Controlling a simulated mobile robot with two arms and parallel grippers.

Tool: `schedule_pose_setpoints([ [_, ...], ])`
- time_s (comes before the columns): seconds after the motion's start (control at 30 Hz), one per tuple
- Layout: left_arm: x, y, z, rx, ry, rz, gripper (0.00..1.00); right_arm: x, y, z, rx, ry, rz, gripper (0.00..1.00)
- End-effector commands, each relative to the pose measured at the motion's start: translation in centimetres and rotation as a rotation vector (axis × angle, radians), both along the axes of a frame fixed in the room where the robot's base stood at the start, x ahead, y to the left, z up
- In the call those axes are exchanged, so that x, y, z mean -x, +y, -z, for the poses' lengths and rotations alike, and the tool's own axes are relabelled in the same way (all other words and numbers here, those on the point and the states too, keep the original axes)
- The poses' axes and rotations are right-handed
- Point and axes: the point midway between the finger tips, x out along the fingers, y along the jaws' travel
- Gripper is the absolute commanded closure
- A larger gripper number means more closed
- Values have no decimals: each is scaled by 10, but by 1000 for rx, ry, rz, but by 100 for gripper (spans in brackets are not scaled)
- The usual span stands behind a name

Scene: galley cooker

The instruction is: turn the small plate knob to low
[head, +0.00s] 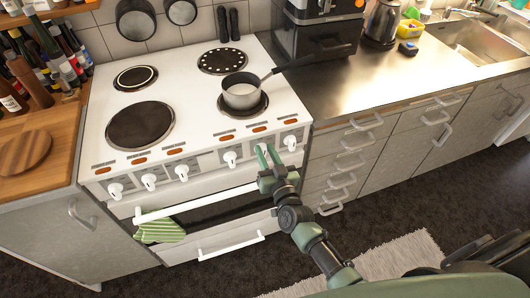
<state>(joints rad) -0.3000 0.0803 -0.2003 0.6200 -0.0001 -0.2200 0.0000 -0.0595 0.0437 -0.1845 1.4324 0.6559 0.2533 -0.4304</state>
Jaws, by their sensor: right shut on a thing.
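The white cooker (186,78) has a row of white knobs along its front panel, including one knob (229,158) just left of my gripper and one (290,142) at the right end. My right gripper (267,152) is at the panel, shut on the knob between these two, which its fingers mostly hide. I cannot read the knob markings or its setting. Of the dark plates, the back left plate (135,78) looks smaller than the front left plate (140,126). My left gripper is out of view.
A saucepan (241,96) stands on the front right plate, its handle pointing right. The oven rail (200,202) runs below the knobs, with a green striped towel (160,231) at its left. A steel counter (400,75) lies to the right.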

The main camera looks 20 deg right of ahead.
Motion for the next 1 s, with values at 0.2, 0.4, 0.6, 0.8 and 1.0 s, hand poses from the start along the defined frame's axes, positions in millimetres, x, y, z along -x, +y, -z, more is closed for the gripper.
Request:
schedule_pose_setpoints([
  [0.2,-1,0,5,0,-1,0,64,1,-3,6,-185,16,-3,100],
  [0.4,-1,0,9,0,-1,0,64,1,-5,8,-347,21,-3,100],
  [0.6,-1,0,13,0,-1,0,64,1,-7,9,-479,27,-4,100],
  [0.8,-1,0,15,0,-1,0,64,1,-7,10,-563,32,-5,100],
  [1.0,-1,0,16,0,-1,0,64,1,-7,11,-602,34,-5,100],
])
